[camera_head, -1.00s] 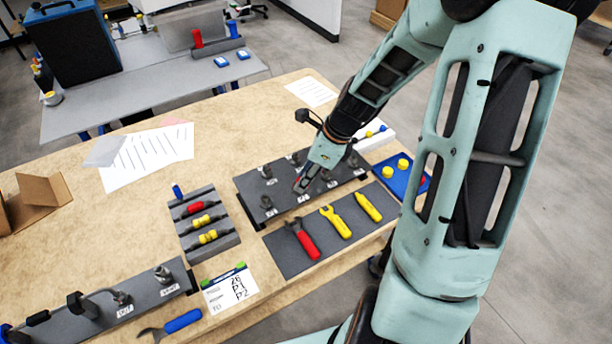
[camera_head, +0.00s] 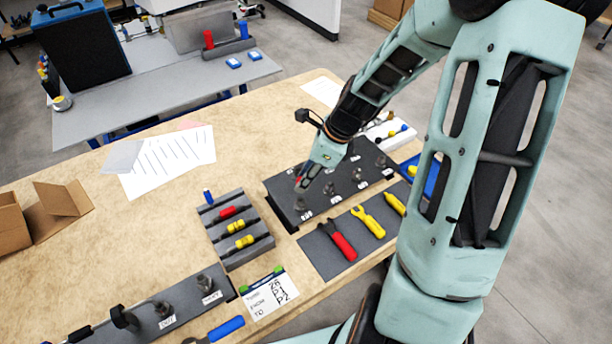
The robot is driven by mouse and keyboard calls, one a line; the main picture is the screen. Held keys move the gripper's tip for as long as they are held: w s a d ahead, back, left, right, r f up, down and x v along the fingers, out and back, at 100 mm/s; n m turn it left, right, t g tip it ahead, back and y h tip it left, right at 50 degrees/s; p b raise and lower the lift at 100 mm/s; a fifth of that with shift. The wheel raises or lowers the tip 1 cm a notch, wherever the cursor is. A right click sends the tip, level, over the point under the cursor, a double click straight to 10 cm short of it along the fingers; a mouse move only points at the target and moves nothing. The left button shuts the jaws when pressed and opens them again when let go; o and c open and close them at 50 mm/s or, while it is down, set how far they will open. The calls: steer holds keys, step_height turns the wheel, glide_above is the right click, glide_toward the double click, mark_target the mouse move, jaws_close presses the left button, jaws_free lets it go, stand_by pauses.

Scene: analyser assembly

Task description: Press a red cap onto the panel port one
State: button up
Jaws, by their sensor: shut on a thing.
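My gripper (camera_head: 301,181) points down over the left end of the dark panel (camera_head: 284,188). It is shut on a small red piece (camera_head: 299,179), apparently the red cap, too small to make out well. Front-row ports with white labels stand on the panel, including the leftmost port (camera_head: 300,206) and the one to its right (camera_head: 330,188). The label numbers are not readable. The gripper is just behind and above the leftmost front port. I cannot tell whether the cap touches anything. The gripper hides part of the panel's back row.
A grey rack (camera_head: 247,254) with red and yellow parts stands left of the panel. A dark mat (camera_head: 318,254) with red and yellow tools lies in front. A second panel (camera_head: 184,320) is at front left. A blue tray (camera_head: 432,182) is partly behind my arm.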

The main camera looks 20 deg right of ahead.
mark_target(298, 201)
steer(key=shift+w+a, duration=0.1)
steer(key=shift+a, duration=0.3)
steer(key=shift+f, duration=0.1)
steer(key=shift+f+b, duration=2.2)
steer(key=shift+f, duration=0.45)
steer(key=shift+f+b, duration=0.75)
steer(key=shift+f, duration=0.4)
steer(key=o, duration=0.8)
steer(key=shift+d+r, duration=0.1)
steer(key=v, duration=1.1)
steer(key=shift+r, duration=0.35)
steer(key=shift+d, duration=0.15)
